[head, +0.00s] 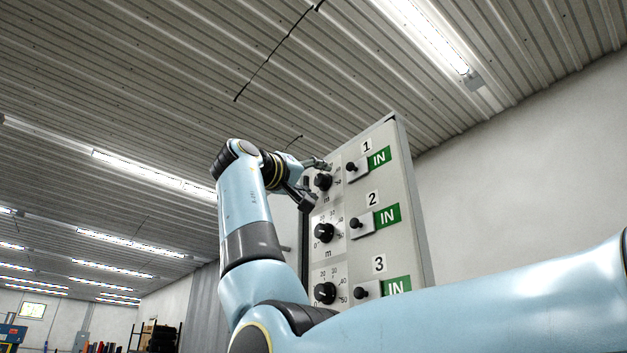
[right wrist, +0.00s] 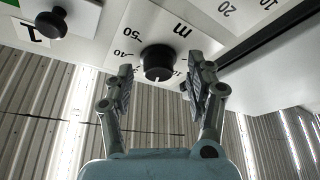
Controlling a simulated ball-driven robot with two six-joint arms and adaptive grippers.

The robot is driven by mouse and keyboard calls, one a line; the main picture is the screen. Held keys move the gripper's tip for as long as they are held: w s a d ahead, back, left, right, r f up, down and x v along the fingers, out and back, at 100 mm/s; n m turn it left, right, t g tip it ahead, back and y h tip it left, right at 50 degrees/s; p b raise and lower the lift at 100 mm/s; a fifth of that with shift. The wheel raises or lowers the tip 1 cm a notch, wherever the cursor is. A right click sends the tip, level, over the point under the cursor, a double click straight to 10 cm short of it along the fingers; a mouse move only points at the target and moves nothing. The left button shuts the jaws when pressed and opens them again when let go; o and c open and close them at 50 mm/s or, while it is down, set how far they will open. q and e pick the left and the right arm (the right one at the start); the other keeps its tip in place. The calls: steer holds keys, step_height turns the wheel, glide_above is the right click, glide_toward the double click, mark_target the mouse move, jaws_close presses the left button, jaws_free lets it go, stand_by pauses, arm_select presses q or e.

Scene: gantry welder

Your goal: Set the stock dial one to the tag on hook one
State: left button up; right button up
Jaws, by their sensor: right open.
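Stock dial one (head: 323,182) is a black round knob on the top row of the grey panel. In the right wrist view the dial (right wrist: 158,62) has a small pale mark at its lower edge, with 40, 50 and "m" printed around it. My right gripper (head: 316,184) is at this dial. In the right wrist view the gripper (right wrist: 160,77) is open, one finger on each side of the dial, and I cannot tell whether either finger touches. I can make out no tag on a hook in these frames. My left gripper is not in view.
The panel (head: 398,232) has lower rows 2 and 3, with dial two (head: 324,233) and dial three (head: 325,293). Small black knobs and green IN plates (head: 379,158) sit right of the dials. In the right wrist view a small knob (right wrist: 52,22) stands at the upper left.

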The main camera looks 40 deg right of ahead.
steer(key=v, duration=0.7)
steer(key=shift+a+f, duration=0.15)
steer(key=shift+a, duration=0.1)
stand_by(0.4)
